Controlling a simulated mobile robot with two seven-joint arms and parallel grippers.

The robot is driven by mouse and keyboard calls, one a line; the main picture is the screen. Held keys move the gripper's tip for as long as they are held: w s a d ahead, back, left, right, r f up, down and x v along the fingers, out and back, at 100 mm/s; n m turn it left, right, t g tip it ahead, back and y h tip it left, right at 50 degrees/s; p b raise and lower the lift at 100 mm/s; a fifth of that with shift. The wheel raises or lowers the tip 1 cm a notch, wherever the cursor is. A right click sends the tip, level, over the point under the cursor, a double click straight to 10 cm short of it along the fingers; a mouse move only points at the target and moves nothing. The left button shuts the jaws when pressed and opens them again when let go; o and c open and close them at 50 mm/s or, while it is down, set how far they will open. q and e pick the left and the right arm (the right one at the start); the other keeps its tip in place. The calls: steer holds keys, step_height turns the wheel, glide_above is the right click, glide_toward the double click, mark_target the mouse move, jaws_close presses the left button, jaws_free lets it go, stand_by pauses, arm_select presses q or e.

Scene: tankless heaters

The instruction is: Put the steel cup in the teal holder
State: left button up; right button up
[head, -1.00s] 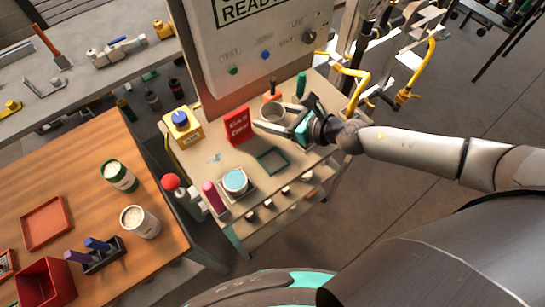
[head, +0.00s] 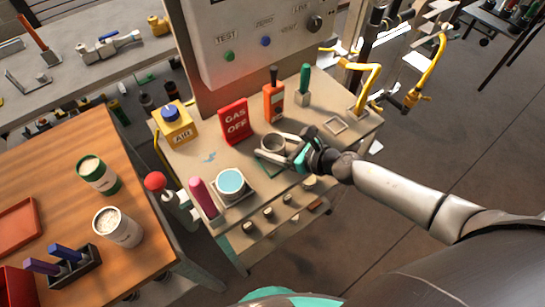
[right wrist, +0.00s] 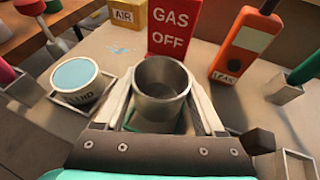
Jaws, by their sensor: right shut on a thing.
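The steel cup (head: 272,142) is a grey, open-topped cylinder, upright between the fingers of my right gripper (head: 279,151). In the right wrist view the cup (right wrist: 162,92) shows an empty inside, and my right gripper (right wrist: 160,108) is shut on its sides. The teal holder (head: 268,170) is a thin square frame on the trolley top, mostly hidden under the cup and fingers. A bit of teal shows under the cup in the right wrist view. I cannot tell whether the cup's base is inside the frame or above it. My left gripper is not in view.
A blue-topped can (head: 231,182) stands in a square holder left of the cup. A red GAS OFF sign (head: 235,121) and an orange leak detector (head: 273,98) stand behind. An empty pale square holder (head: 335,124) lies to the right, with a green-handled tool (head: 303,82) behind it.

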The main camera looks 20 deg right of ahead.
steer(key=shift+f+b, duration=1.15)
steer(key=shift+f, duration=0.9)
steer(key=shift+f, duration=0.2)
steer(key=o, duration=1.5)
steer(key=shift+r, duration=0.15)
steer(key=shift+s+d+r, duration=0.15)
steer(key=shift+s+d, duration=0.05)
steer(key=shift+s, duration=0.1)
steer(key=v, duration=1.1)
